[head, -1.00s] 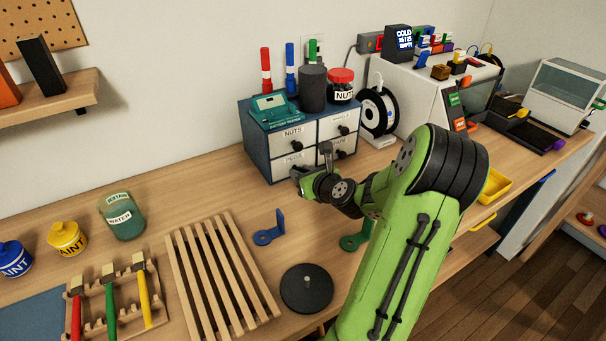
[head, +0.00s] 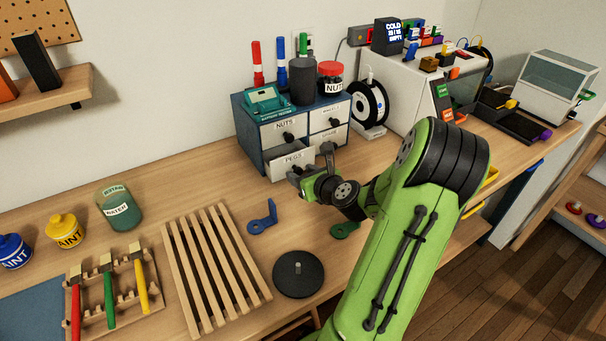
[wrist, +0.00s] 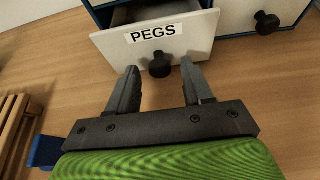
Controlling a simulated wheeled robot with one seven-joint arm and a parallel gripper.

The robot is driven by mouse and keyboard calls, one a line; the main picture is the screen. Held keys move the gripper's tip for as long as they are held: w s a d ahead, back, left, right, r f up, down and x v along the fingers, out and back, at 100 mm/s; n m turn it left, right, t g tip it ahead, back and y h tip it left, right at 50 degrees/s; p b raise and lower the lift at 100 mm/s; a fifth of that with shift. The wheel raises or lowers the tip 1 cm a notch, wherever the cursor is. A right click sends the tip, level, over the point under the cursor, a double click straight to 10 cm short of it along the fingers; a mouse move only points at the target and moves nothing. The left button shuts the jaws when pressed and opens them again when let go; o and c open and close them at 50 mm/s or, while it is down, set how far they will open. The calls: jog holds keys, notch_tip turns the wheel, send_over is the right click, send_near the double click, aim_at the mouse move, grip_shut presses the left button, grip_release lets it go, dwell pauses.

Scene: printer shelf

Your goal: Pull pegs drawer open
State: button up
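The pegs drawer (head: 291,162) is the lower left drawer of a blue cabinet with white fronts (head: 246,143). It stands partly pulled out, and its open top shows behind the front. In the wrist view, the PEGS label and front (wrist: 200,40) face me, with a round black knob (wrist: 160,65) below the label. My gripper (head: 310,168) is in front of this drawer. In the wrist view, the gripper fingers (wrist: 158,72) are apart, one on each side of the knob, with gaps showing between them and it.
The nuts drawer (head: 281,131) above is shut. A battery tester (head: 268,101), a dark cylinder (head: 302,82) and a red-lidded jar (head: 330,80) stand on the cabinet. A blue bracket (head: 263,219), a slatted rack (head: 215,265) and a black disc (head: 298,275) lie on the bench in front.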

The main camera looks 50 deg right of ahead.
jog(key=b+v, duration=0.2)
jog(key=v, duration=1.3)
jog(key=shift+s, duration=0.3)
jog(key=shift+r, duration=0.2)
